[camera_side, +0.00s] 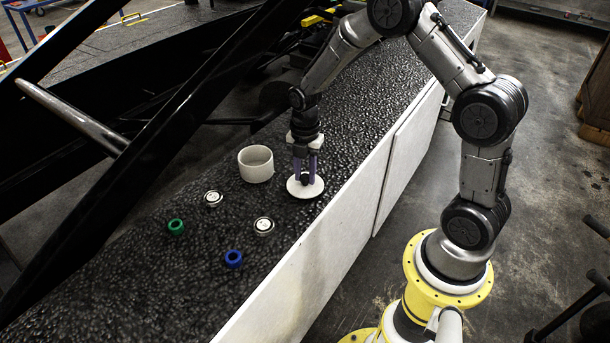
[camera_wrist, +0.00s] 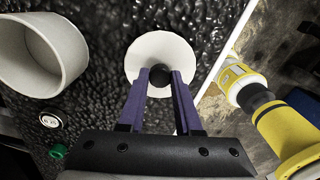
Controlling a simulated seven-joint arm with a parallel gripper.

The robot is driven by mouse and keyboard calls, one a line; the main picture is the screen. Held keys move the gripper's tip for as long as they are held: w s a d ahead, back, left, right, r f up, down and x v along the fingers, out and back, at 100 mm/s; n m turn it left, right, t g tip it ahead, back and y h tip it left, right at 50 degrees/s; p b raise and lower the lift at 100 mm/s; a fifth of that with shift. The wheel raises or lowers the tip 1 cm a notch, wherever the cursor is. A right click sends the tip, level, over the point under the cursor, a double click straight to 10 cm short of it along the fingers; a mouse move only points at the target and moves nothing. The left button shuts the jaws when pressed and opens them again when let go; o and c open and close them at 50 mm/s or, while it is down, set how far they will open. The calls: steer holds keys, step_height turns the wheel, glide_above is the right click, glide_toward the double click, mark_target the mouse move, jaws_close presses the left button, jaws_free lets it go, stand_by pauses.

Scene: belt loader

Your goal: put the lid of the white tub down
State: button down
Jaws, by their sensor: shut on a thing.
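The white tub (camera_side: 256,165) stands open and upright on the black bumpy surface; it also shows at the left of the wrist view (camera_wrist: 42,58). Its lid (camera_side: 305,190) is a flat white disc with a dark round knob, just right of the tub in the side view. My gripper (camera_side: 305,175) points down with its purple fingers shut on the lid's knob. In the wrist view the fingers (camera_wrist: 161,75) close on the knob and the lid (camera_wrist: 160,48) lies beyond them. The lid is at or very near the surface; I cannot tell whether it touches.
Two small silver-white discs (camera_side: 264,226) (camera_side: 213,198), a green ring (camera_side: 176,226) and a blue ring (camera_side: 233,258) lie on the black surface left of and in front of the lid. The surface's white-sided edge (camera_side: 345,215) runs close by on the right. Black beams (camera_side: 110,140) cross at the left.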

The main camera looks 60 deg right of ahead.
mark_target(305, 176)
steer(key=shift+f, duration=0.4)
steer(key=shift+f, duration=0.1)
steer(key=c, duration=0.6)
jaws_free()
step_height(305, 176, up, 12)
steer(key=s+a+r+m+t, duration=0.3)
steer(key=s+a+r+m, duration=0.2)
steer(key=s+r+m, duration=0.5)
steer(key=s+a+r+m+t, duration=0.2)
steer(key=s+a+m, duration=0.1)
steer(key=s+m, duration=0.7)
steer(key=s, duration=0.2)
steer(key=shift+s+r+m+t, duration=0.2)
steer(key=shift+s+m+t, duration=0.1)
